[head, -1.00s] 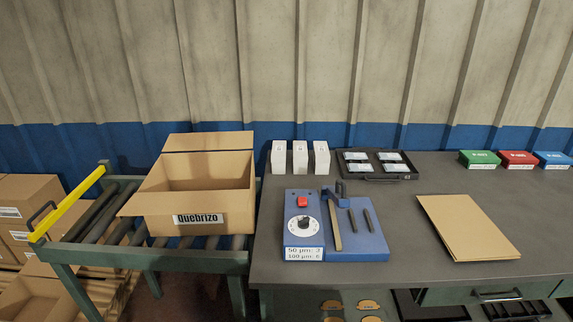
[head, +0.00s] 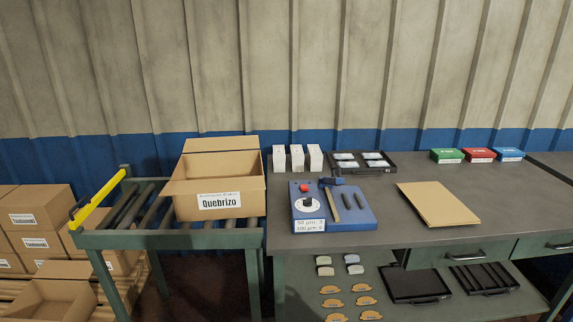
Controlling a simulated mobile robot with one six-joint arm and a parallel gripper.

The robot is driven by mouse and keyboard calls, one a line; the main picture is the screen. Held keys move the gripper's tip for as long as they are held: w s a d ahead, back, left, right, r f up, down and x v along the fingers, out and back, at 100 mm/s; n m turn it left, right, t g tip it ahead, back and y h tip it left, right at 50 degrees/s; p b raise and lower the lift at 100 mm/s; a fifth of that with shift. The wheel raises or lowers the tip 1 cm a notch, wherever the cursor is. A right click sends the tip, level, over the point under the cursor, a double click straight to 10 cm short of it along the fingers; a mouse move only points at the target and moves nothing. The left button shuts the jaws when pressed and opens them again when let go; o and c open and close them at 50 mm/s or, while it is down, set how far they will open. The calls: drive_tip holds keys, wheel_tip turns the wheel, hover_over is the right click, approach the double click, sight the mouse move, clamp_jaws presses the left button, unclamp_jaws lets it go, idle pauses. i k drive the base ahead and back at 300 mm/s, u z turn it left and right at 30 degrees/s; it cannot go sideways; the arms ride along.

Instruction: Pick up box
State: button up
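An open cardboard box (head: 232,203) labelled "Quebrizo" stands on the roller conveyor (head: 165,240) left of the workbench. Its back flap stands up, and its inside looks empty from here. A flat folded piece of cardboard (head: 438,203) lies on the right part of the bench. Stacked closed boxes (head: 40,218) and another open box (head: 50,300) are at the far left, low down. The task does not say which box is meant. My gripper is not in the head view.
On the workbench (head: 400,170) are a blue device (head: 335,213), white cartons (head: 297,158), a black tray (head: 361,169) and green (head: 446,156), red (head: 478,155) and blue (head: 508,154) boxes. A yellow bar (head: 97,202) edges the conveyor's left. Brake shoes (head: 330,290) lie on the lower shelf.

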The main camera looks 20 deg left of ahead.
sight(278, 152)
drive_tip(key=z, duration=0.05)
drive_tip(key=k, duration=1.35)
drive_tip(key=u, duration=0.7)
drive_tip(key=i, duration=1)
drive_tip(key=u, duration=0.05)
